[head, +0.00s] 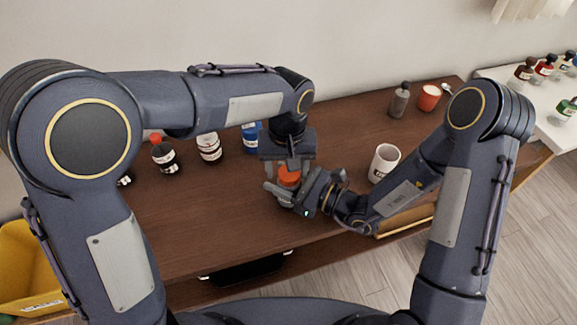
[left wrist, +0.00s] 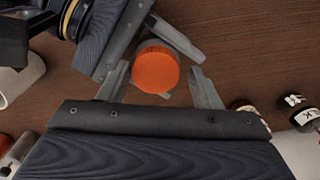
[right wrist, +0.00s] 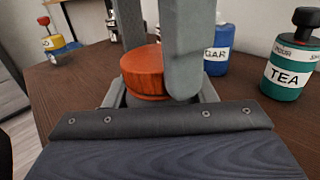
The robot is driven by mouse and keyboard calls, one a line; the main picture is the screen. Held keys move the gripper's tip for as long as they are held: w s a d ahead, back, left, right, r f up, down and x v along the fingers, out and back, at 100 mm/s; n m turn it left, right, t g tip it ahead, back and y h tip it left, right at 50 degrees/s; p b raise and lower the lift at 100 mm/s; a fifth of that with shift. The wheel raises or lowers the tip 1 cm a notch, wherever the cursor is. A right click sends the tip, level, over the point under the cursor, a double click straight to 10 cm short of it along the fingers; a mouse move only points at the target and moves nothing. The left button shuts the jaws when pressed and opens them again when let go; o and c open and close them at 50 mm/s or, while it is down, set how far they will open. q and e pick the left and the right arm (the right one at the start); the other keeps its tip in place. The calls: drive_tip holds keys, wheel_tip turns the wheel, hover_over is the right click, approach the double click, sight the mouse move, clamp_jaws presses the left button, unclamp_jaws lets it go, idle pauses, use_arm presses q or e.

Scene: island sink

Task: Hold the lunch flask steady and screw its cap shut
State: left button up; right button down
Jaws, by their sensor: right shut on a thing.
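The lunch flask stands upright on the brown table with its round orange cap (head: 289,175) on top. The cap also shows in the left wrist view (left wrist: 155,69) and the right wrist view (right wrist: 143,72). My right gripper (head: 284,194) is shut on the grey flask body, below the cap, reaching in from the right. Most of the body is hidden by the grippers. My left gripper (left wrist: 160,86) points down from above with its fingers open on either side of the cap. Gaps show between the fingers and the cap in the left wrist view.
A white mug (head: 384,163) stands right of my right gripper. Behind are a blue bottle (head: 251,137), a white jar (head: 209,147) and a dark bottle (head: 163,154). A grey bottle (head: 400,100) and orange cup (head: 429,97) stand far right. The table's front edge is close.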

use_arm(q)
drive_tip(key=shift+d, duration=0.35)
use_arm(e)
drive_tip(key=shift+s+a, duration=0.1)
drive_tip(key=shift+a, duration=0.05)
use_arm(q)
drive_tip(key=shift+r, duration=0.15)
wheel_tip(320, 180, up, 4)
drive_tip(key=shift+a+r, duration=0.1)
drive_tip(key=shift+r, duration=0.05)
drive_tip(key=shift+c, duration=0.5)
drive_tip(key=shift+c, duration=1)
drive_tip(key=shift+a+r+n, duration=0.1)
drive_tip(key=shift+r+n, duration=0.6)
drive_tip(key=shift+n, duration=0.2)
drive_tip(key=shift+r+n, duration=0.7)
drive_tip(key=shift+r, duration=0.3)
drive_tip(key=shift+f, duration=0.1)
